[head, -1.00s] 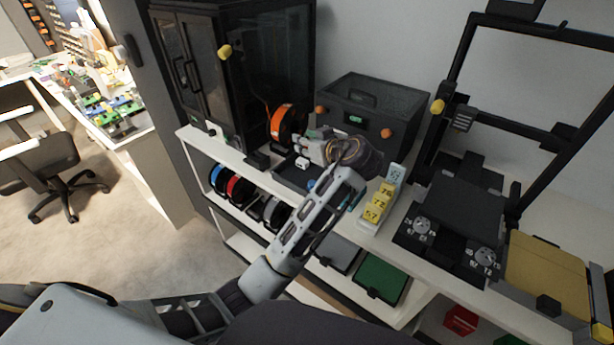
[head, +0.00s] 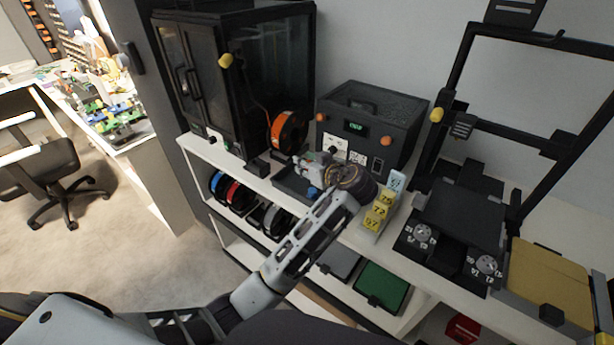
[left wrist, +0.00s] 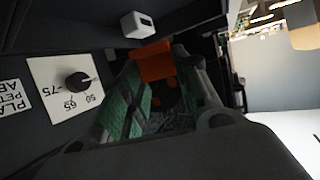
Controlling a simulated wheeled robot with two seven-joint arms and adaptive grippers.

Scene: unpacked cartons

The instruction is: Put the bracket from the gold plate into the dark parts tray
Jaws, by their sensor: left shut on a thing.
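My left gripper (head: 308,172) is over the dark parts tray (head: 290,187) on the white shelf top. In the left wrist view its green-padded fingers (left wrist: 155,105) are shut on an orange bracket (left wrist: 153,63), which shows between and beyond the fingertips. In the head view the fingers and wrist hide the bracket and part of the tray. The gold plate (head: 548,272) lies at the far right, with no orange part seen on it. I cannot tell whether the bracket touches the tray. My right gripper is not in view.
A dark box with a dial (head: 365,125) stands right behind the gripper. An orange spool (head: 289,131) is behind the tray. Yellow number blocks (head: 378,212) stand to the right. A small white block (left wrist: 138,25) shows near the fingertips.

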